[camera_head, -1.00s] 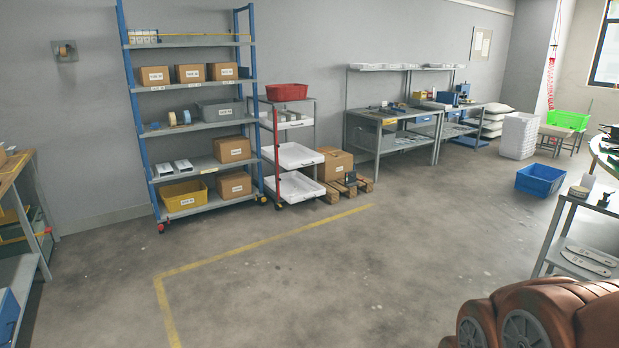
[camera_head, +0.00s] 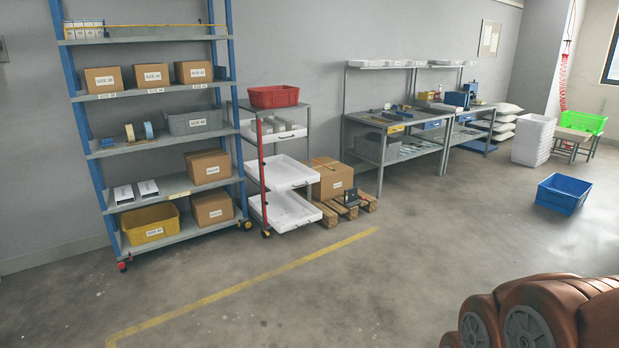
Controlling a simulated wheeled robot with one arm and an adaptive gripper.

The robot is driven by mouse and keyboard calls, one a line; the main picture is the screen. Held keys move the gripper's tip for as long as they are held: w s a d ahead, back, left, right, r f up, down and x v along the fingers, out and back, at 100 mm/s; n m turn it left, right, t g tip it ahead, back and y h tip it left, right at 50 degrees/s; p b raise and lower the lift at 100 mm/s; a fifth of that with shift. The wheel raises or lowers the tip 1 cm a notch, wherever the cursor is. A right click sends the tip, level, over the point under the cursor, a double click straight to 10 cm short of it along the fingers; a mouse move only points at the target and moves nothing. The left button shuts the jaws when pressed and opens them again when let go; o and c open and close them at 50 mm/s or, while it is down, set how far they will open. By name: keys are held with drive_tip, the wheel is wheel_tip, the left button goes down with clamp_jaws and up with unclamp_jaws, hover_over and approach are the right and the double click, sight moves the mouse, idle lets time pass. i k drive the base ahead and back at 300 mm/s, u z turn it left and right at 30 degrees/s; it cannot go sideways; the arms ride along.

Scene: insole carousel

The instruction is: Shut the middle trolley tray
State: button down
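The trolley (camera_head: 264,184) stands against the wall, right of the blue shelf rack, and has three white trays one above another. The middle tray (camera_head: 283,172) is empty and juts out past the trolley's frame toward the front right, so it looks pulled out. The bottom tray (camera_head: 284,210) is also empty and juts out in a similar way. The top tray (camera_head: 278,136) holds some pale items and sits farther in. My gripper is not in view; only a brown part of my own arm shows at the lower right.
A red bin (camera_head: 273,96) sits on top of the trolley. Right beside it, a wooden pallet (camera_head: 345,209) bears a carton (camera_head: 332,180) close to the trays. The blue rack (camera_head: 90,150) stands left. The floor in front is clear, with a yellow line (camera_head: 250,282).

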sight(281, 173)
drive_tip(key=u, duration=0.05)
drive_tip(key=i, duration=2.1)
drive_tip(key=u, duration=0.3)
drive_tip(key=i, duration=1.95)
drive_tip(key=u, duration=0.25)
drive_tip(key=i, duration=1.15)
drive_tip(key=u, duration=0.1)
